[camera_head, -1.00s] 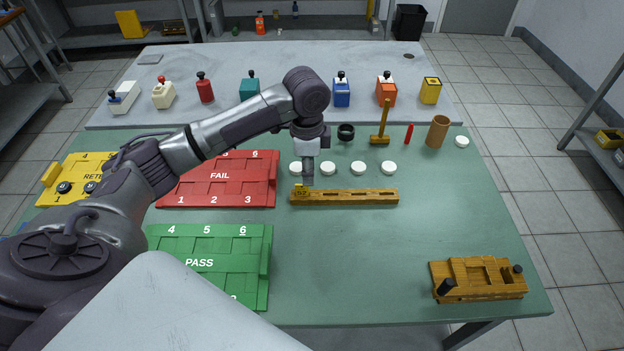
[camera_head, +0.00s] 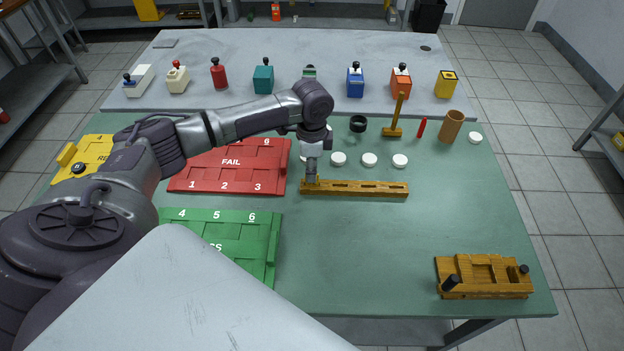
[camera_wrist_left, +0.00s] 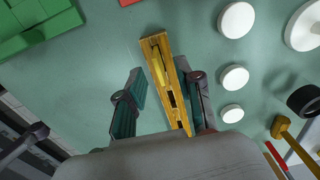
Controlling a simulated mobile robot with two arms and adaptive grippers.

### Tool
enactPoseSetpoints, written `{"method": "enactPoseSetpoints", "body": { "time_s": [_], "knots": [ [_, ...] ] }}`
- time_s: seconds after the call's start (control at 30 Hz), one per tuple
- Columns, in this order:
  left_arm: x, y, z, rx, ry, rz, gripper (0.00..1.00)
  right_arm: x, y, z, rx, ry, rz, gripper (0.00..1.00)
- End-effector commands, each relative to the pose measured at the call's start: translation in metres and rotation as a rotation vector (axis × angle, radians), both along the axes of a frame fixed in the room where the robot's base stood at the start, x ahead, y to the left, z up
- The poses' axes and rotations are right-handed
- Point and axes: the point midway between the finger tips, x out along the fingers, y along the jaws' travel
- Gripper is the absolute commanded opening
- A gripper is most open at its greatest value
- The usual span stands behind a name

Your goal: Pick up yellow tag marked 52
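A yellow tag (camera_wrist_left: 158,69) sits in a slot of the narrow wooden rack (camera_wrist_left: 165,45). Its number cannot be read. In the head view the rack (camera_head: 365,188) lies on the green table, and my left gripper (camera_head: 311,180) is at its left end, mostly hiding the tag. In the left wrist view my left gripper (camera_wrist_left: 165,88) is open, one finger on each side of the rack, with the tag between or just beyond the fingertips. Whether a finger touches the rack cannot be told. My right gripper is not in view.
A red FAIL tray (camera_head: 230,172) and green PASS tray (camera_head: 262,225) lie left of the rack. White discs (camera_head: 369,160), a black ring (camera_head: 358,124) and a wooden mallet (camera_head: 394,130) are behind it. A wooden fixture (camera_head: 485,275) stands front right. The table right of the rack is clear.

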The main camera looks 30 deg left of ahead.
Motion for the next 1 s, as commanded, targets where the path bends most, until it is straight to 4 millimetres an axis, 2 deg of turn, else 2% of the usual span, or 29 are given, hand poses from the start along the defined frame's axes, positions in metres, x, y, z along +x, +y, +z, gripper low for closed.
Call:
{"method": "enactPoseSetpoints", "body": {
  "time_s": [0.1,0.2,0.47,0.7,1.0],
  "knots": [
    [-0.002,-0.001,-0.018,0.0,0.002,0.001,0.35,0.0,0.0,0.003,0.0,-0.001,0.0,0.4],
    [-0.001,-0.001,-0.027,0.0,0.0,0.001,0.35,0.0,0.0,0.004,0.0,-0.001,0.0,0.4],
    [-0.001,-0.001,-0.03,0.0,-0.001,0.0,0.35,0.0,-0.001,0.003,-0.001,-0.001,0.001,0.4],
    [-0.001,-0.001,-0.03,0.0,-0.001,0.0,0.0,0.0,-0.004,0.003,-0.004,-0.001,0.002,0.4],
    [-0.001,-0.001,-0.029,0.0,-0.001,0.0,0.0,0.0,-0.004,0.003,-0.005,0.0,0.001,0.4]
  ]
}}
